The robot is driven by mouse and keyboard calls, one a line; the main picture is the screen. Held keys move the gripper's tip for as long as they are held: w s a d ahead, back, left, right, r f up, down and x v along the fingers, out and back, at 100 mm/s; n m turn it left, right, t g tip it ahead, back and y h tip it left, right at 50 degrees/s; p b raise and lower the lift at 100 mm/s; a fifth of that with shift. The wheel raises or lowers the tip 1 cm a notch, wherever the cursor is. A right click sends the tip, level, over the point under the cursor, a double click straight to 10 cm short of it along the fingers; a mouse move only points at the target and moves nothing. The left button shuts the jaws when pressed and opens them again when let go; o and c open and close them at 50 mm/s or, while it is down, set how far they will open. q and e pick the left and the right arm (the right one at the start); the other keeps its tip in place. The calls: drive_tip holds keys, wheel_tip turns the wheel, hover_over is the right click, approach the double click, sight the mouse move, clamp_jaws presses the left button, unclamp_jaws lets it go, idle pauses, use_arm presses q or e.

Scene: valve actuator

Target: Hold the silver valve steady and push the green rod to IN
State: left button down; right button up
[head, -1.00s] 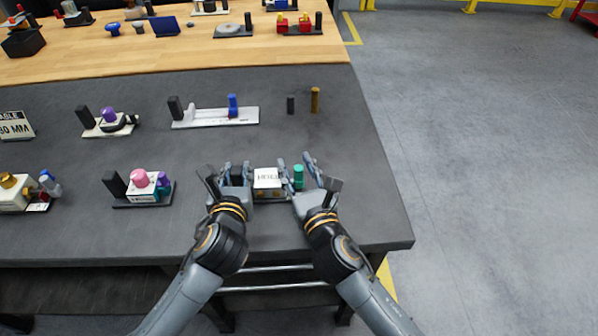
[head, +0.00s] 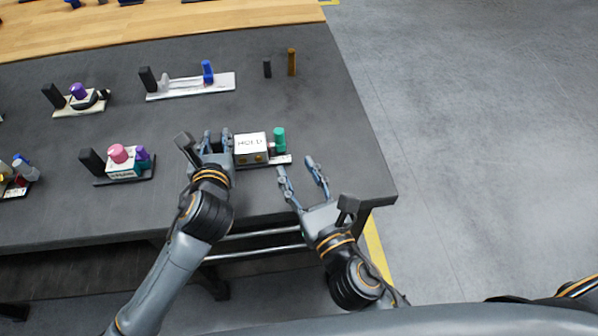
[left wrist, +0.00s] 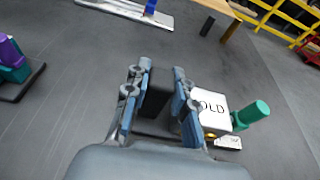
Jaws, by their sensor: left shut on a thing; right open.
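The silver valve (head: 251,149) is a block with a white top marked HOLD, on a base plate near the table's front right. The green rod (head: 280,139) stands up at its right side; it also shows in the left wrist view (left wrist: 252,114). My left gripper (head: 216,140) is at the valve's left end, shut on the dark upright block (left wrist: 160,92) there, its right finger beside the valve body in the left wrist view. My right gripper (head: 299,170) is open and empty, in front of and to the right of the green rod, apart from it.
A fixture with pink and purple knobs (head: 122,164) stands to the left. A white plate with a blue peg (head: 190,87) lies behind. A small black post (head: 267,69) and a brown post (head: 291,62) stand further back. The table's right edge is close by.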

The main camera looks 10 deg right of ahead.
use_arm(q)
drive_tip(key=shift+f, duration=0.3)
drive_tip(key=c, duration=1.4)
unclamp_jaws()
drive_tip(key=o, duration=0.4)
drive_tip(key=shift+c, duration=0.2)
drive_tip(key=shift+w+r, duration=0.1)
use_arm(e)
drive_tip(key=shift+w+f, duration=0.1)
use_arm(q)
drive_tip(key=shift+r, duration=0.1)
